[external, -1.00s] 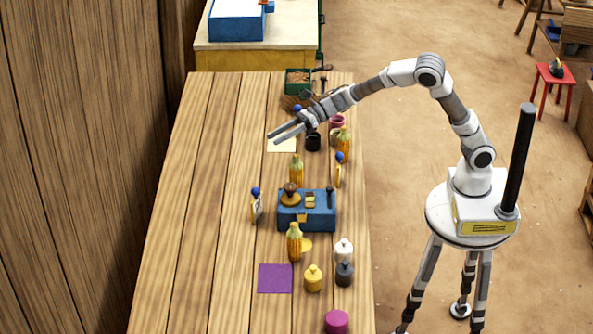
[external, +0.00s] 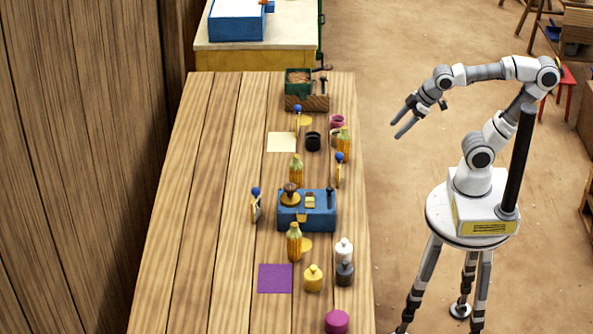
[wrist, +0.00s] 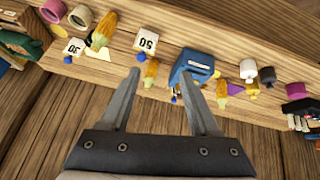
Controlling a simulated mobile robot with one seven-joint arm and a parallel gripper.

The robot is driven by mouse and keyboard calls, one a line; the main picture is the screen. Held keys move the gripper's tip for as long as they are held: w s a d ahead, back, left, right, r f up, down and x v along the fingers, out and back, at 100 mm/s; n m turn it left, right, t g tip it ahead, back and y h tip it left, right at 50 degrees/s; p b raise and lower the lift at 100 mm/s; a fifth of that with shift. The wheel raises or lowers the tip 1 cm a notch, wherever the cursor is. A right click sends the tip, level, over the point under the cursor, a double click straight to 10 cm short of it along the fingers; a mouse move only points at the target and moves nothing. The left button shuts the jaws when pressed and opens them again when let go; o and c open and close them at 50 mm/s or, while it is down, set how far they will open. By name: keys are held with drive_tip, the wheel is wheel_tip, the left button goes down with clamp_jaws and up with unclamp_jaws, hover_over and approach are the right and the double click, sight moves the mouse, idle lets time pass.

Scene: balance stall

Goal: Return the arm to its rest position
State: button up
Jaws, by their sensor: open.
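My gripper (external: 400,124) is open and empty in the external view. It hangs in the air to the right of the wooden table (external: 200,200), clear of its right edge. My arm is folded back above its tripod base, with the elbow high on the right. In the wrist view my gripper (wrist: 163,88) shows two spread fingers with nothing between them. The table edge and the goods on it lie beyond the fingertips there.
A red stool (external: 568,78) stands behind my arm. Floor between table and base is clear.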

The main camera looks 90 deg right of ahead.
drive_tip(key=s, duration=0.1)
drive_tip(key=s+a+f+m, duration=0.1)
drive_tip(key=s, duration=0.1)
drive_tip(key=s+a+m+g, duration=0.1)
drive_tip(key=shift+s+f+y, duration=0.2)
drive_tip(key=shift+f+y, duration=0.1)
wheel_tip(320, 180, up, 11)
drive_tip(key=p, duration=1.1)
wheel_tip(320, 180, down, 28)
drive_tip(key=b, duration=2.7)
drive_tip(key=shift+b, duration=0.4)
drive_tip(key=shift+r, duration=0.1)
